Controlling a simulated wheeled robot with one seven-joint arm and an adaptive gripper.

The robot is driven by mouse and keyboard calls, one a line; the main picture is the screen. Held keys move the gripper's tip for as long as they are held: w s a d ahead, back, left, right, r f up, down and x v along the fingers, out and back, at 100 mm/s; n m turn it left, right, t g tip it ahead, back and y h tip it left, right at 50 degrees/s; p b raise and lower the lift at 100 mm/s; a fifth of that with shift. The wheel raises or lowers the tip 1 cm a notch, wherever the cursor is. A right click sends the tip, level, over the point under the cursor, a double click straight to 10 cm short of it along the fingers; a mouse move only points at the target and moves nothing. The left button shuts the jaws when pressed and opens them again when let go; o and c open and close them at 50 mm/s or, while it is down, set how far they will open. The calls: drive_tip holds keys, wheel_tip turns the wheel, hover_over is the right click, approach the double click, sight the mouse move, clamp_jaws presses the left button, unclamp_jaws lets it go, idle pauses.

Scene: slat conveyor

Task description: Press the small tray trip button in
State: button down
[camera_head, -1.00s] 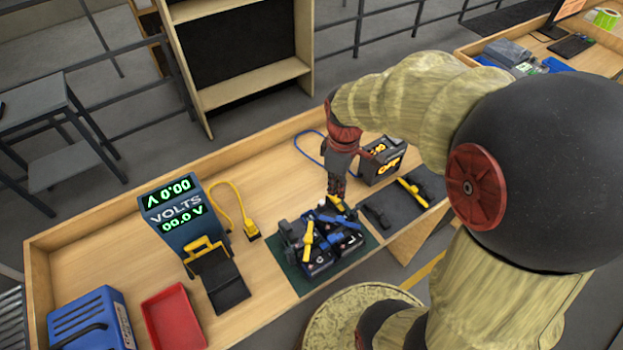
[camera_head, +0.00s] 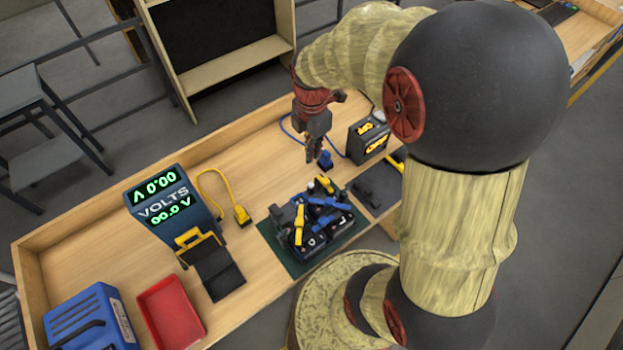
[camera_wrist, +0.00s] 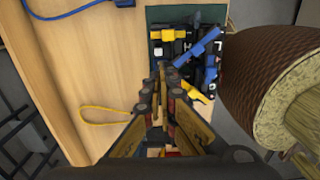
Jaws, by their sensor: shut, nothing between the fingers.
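I cannot make out a trip button or a slat conveyor in either view. A red tray (camera_head: 170,312) lies empty on the wooden bench at the front left. My gripper (camera_head: 313,158) points down over the back of the bench, behind a battery pack (camera_head: 318,222) on a green mat (camera_head: 272,236). Its fingers are together with nothing between them. In the wrist view the closed fingertips (camera_wrist: 163,72) show in front of the battery pack (camera_wrist: 190,52), whose near side they partly cover. A blue plug (camera_head: 325,160) on a blue cable is close beside the gripper.
A voltmeter (camera_head: 160,208) reading zero stands left, with a yellow plug (camera_head: 241,215) on a cable nearby. A blue case (camera_head: 88,320) is at the front left, and a dark battery box (camera_head: 367,140) at the back right.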

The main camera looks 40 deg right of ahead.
sight(312, 185)
wheel_tip(312, 185, down, 14)
idle(0.7)
